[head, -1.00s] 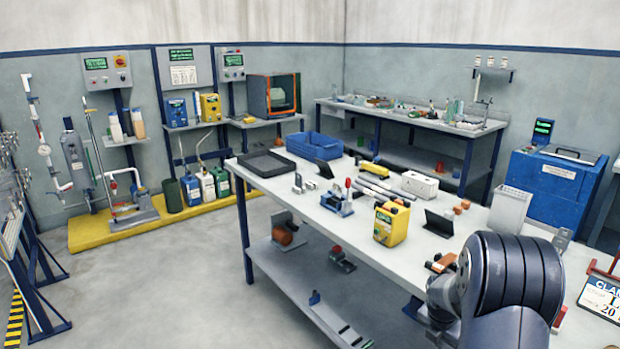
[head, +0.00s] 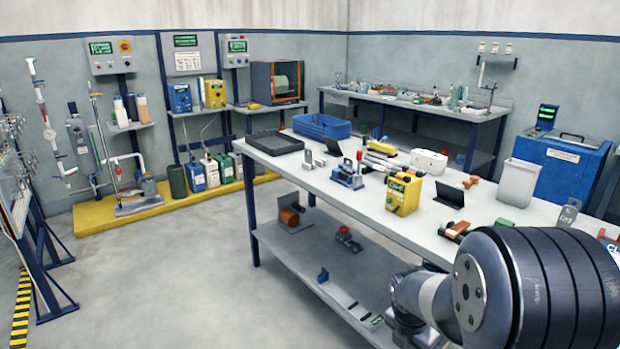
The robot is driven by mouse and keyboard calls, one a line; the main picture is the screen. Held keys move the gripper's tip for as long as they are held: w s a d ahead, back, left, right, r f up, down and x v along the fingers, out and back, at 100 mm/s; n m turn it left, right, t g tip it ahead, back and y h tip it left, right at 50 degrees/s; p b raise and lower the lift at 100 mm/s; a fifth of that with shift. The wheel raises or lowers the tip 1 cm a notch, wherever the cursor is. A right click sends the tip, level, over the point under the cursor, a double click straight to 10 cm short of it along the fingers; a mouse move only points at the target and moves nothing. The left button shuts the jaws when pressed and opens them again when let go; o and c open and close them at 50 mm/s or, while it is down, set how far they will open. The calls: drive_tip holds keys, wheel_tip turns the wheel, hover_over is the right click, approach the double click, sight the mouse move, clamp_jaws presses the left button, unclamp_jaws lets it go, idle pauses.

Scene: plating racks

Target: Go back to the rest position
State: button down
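My arm fills the lower right of the head view, with a large dark ribbed joint and grey links in front of the near end of the workbench (head: 400,225). My gripper does not show, so I cannot see its fingers or whether it holds anything. The arm covers part of the bench's near right end.
A blue rack (head: 42,240) stands at the left. The grey floor (head: 165,285) between is clear.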

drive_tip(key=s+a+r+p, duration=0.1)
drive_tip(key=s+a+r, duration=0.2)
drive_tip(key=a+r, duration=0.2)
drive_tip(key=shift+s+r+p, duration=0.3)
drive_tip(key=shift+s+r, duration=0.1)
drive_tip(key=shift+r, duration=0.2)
